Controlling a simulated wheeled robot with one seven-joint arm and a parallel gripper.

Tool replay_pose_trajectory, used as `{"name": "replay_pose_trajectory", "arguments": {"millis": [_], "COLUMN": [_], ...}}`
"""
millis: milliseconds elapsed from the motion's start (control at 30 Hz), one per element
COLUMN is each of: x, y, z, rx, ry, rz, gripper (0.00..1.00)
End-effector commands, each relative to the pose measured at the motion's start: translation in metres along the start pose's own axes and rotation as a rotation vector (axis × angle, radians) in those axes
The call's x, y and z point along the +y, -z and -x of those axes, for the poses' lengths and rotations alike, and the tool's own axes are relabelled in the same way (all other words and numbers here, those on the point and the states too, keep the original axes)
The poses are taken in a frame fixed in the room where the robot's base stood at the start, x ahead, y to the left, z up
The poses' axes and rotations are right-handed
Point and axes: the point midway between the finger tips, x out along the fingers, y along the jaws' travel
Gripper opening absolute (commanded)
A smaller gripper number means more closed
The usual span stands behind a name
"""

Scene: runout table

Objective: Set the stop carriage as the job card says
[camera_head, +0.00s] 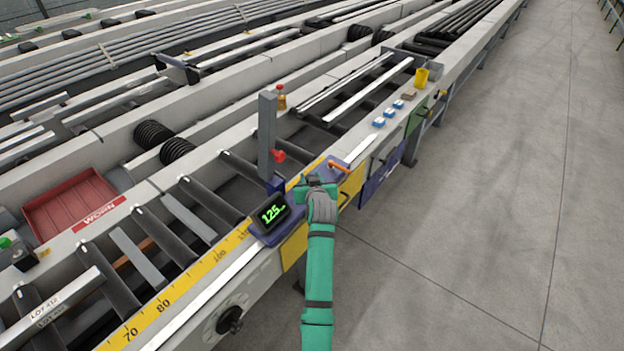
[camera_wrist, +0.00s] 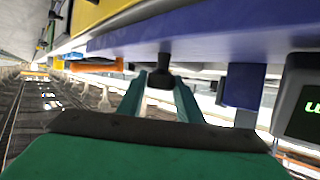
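The stop carriage (camera_head: 270,237) is a blue-purple plate on the front rail, with a tall grey stop post (camera_head: 267,135) and a red knob (camera_head: 279,156). Its black display (camera_head: 271,213) reads 125 in green, with smaller characters unclear; its edge also shows in the wrist view (camera_wrist: 303,112). An orange handle (camera_head: 338,165) lies beyond my gripper, and shows in the wrist view (camera_wrist: 95,66). My gripper (camera_head: 316,182) is at the carriage's front side. In the wrist view its fingers (camera_wrist: 160,88) are apart, with a black knob (camera_wrist: 160,72) between their tips; contact is unclear. I cannot make out a job card.
A yellow scale (camera_head: 178,290) with 70, 80 and 100 runs along the front rail. A black handwheel (camera_head: 230,320) is below it. Blue-and-white blocks (camera_head: 379,121), a yellow cup (camera_head: 421,78) and a red tray (camera_head: 70,205) are around. The floor at right (camera_head: 480,200) is clear.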

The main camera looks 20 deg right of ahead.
Motion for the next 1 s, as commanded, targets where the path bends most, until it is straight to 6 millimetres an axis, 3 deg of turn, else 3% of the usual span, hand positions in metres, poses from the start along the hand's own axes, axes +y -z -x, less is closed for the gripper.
{"name": "replay_pose_trajectory", "arguments": {"millis": [67,467,1000], "x": [0.001,0.002,0.001], "y": [-0.001,0.000,-0.001], "z": [0.000,0.005,0.089], "rx": [-0.001,0.001,0.001], "ry": [-0.001,-0.001,-0.001], "rz": [-0.001,-0.001,-0.001], "gripper": [0.49,0.49,0.49]}}
